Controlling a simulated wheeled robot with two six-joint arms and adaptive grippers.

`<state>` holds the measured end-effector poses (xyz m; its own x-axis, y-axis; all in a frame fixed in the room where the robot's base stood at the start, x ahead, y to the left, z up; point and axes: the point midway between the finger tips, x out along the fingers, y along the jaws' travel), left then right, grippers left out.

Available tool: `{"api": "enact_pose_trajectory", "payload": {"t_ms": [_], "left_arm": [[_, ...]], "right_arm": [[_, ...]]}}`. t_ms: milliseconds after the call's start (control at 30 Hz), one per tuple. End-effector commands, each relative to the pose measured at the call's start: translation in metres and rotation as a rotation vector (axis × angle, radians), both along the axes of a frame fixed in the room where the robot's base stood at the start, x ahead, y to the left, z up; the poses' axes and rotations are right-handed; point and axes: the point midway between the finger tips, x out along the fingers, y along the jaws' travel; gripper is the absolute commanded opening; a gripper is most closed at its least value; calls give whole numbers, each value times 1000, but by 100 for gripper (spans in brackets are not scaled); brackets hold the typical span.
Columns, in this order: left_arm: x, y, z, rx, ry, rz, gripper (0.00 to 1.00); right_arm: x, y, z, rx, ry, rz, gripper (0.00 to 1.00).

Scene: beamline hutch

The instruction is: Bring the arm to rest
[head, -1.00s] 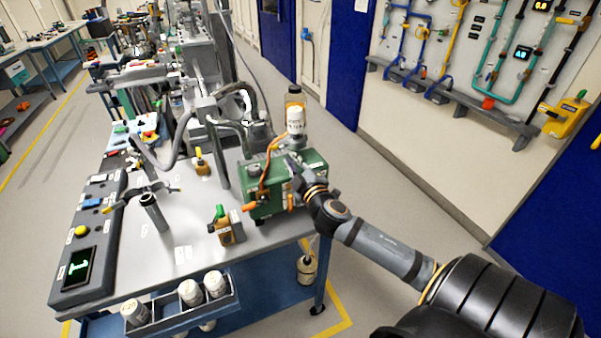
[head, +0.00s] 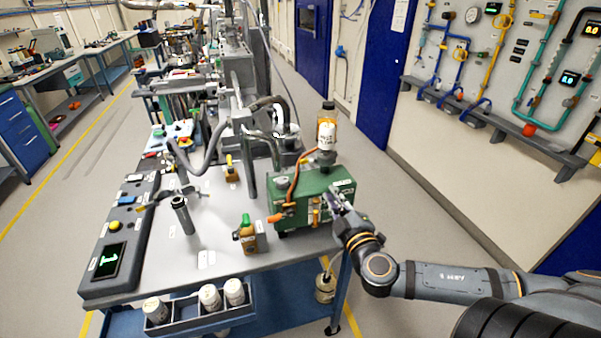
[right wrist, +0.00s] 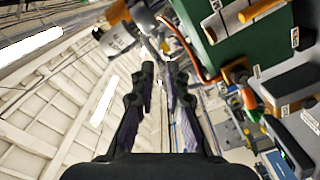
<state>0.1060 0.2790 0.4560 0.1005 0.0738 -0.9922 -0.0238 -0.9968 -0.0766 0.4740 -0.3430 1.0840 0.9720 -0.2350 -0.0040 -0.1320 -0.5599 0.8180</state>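My right gripper (head: 336,196) is in front of the right end of the green box (head: 300,187) in the head view; whether it touches the box cannot be told. In the right wrist view, the two dark fingers (right wrist: 161,72) stand apart with nothing between them. The green box (right wrist: 238,40) is to the right of the fingers there. My right arm (head: 450,281) reaches in from the right edge, nearly level. My left gripper is in neither view.
A white-labelled bottle (head: 327,134) stands by the box. A yellow-brown block with a green knob (head: 249,236) and a dark upright cylinder (head: 182,215) stand on the bench (head: 228,208). A rack (head: 188,318) holds white containers at the front. Open floor lies right of the bench.

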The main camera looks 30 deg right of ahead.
Motion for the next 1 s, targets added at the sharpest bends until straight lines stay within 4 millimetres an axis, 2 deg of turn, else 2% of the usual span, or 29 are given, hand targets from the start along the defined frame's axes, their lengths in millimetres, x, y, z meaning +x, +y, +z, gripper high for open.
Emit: {"api": "enact_pose_trajectory", "payload": {"t_ms": [167,267,367,400,467,500,600,700,900,1000], "left_arm": [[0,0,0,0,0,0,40],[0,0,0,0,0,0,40],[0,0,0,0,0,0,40],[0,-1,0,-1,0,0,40],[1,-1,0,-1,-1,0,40],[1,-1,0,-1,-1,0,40],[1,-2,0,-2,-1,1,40],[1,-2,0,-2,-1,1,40],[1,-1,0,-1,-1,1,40],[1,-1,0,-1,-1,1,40]], "right_arm": [[0,-1,-1,4,2,-5,13],[-8,-13,-12,49,36,-84,13],[-31,-35,-48,166,150,-259,13],[-45,-39,-68,227,222,-336,13],[-67,-38,-99,320,342,-426,13],[-80,-32,-117,377,423,-468,13],[-109,-6,-154,508,608,-515,13],[-130,28,-179,628,771,-509,13],[-160,110,-201,846,1045,-383,13],[-150,99,-250,821,1054,-409,13]]}}
